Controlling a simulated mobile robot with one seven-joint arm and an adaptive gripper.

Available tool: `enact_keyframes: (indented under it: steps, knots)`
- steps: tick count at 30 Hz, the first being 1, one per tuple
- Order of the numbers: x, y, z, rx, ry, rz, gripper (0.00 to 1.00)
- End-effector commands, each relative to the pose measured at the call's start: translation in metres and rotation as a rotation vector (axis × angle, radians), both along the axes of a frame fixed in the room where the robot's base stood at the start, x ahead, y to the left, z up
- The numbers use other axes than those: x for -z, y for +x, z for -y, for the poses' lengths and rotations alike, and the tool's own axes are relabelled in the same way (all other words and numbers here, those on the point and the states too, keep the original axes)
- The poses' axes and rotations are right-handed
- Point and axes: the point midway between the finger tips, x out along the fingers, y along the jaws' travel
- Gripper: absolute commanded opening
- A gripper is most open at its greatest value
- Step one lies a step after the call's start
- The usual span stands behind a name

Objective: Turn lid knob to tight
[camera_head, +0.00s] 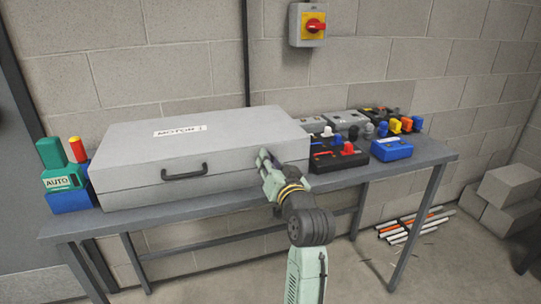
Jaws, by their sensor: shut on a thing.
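The large grey box (190,160), labelled MOTOR 1, lies on the table with its lid closed. It has a black handle (184,173) on its front face. My gripper (265,158) reaches in from the lower right to the right part of that front face. Its fingers are shut at the box, on what appears to be the lid knob. The fingers hide the knob, so its turn position and any tight mark cannot be read.
The grey table (225,205) also bears a green and blue AUTO unit (65,180) at left. A dark box with a red knob (338,158) and a blue box (391,149) stand close on the right. A red-yellow switch (312,25) is on the wall.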

Motion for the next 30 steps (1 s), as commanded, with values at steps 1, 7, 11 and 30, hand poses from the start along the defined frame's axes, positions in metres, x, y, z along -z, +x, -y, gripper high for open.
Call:
enact_keyframes:
  steps: [1,7,11,30]
  knots:
    - [-0.0026,0.0000,-0.0003,-0.001,0.036,-0.013,0.00]
    - [-0.0020,0.0000,-0.0002,-0.001,0.160,-0.052,0.00]
    - [-0.0010,0.0000,-0.0003,-0.002,0.216,-0.072,0.00]
    - [-0.0002,0.0001,0.0003,0.000,0.283,-0.090,0.00]
